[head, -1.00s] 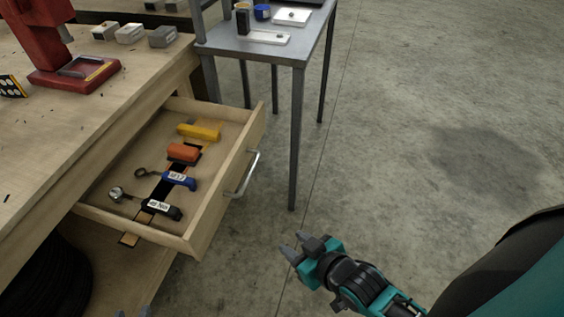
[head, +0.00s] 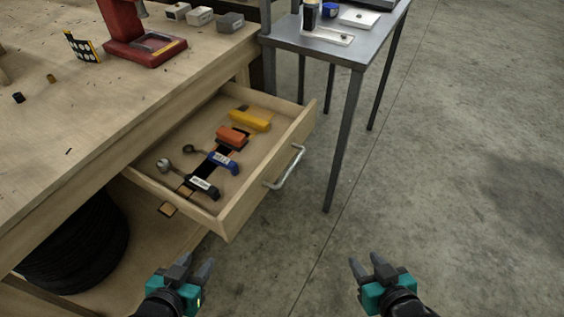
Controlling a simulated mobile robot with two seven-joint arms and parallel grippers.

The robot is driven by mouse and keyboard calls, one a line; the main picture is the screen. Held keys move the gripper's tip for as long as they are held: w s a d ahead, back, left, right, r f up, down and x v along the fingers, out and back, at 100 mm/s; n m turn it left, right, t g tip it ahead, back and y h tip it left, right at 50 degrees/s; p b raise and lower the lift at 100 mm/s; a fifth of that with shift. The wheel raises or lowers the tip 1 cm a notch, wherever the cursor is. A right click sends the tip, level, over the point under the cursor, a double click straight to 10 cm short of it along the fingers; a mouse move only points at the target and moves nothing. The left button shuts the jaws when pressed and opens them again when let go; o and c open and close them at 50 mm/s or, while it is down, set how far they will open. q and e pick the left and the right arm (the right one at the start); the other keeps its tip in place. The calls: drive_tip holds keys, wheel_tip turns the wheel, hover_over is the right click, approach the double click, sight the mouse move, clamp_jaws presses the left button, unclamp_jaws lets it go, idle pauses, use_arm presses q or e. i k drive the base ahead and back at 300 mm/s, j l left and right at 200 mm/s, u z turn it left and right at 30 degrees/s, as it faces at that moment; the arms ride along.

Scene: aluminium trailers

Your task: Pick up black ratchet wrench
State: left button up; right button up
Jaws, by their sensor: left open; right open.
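The black ratchet wrench (head: 201,186) lies in the open drawer (head: 262,195), nearest the drawer's front left corner. Its black handle carries a white label, and its round metal head (head: 164,165) points to the upper left. A blue-handled wrench (head: 222,161) lies just beyond it. My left gripper (head: 193,268) is open and empty, below and in front of the drawer in the picture. My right gripper (head: 367,268) is open and empty over the floor, to the right of the drawer. Neither gripper touches anything.
An orange-handled tool (head: 231,137) and a yellow-handled tool (head: 250,120) lie farther back in the drawer. The drawer's metal handle (head: 284,167) sticks out to the right. A grey metal table (head: 345,50) stands behind. The floor at right is clear.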

sight(164, 164)
drive_tip(key=u, duration=2.15)
drive_tip(key=i+j+z, duration=0.1)
drive_tip(key=i, duration=0.4)
drive_tip(key=i+j, duration=0.3)
drive_tip(key=i, duration=0.15)
drive_tip(key=j+z, duration=0.1)
drive_tip(key=z, duration=0.35)
drive_tip(key=k+z, duration=0.1)
drive_tip(key=z, duration=0.35)
drive_tip(key=k+z, duration=0.1)
drive_tip(key=z, duration=0.35)
drive_tip(key=k+j+z, duration=0.1)
drive_tip(key=z, duration=0.3)
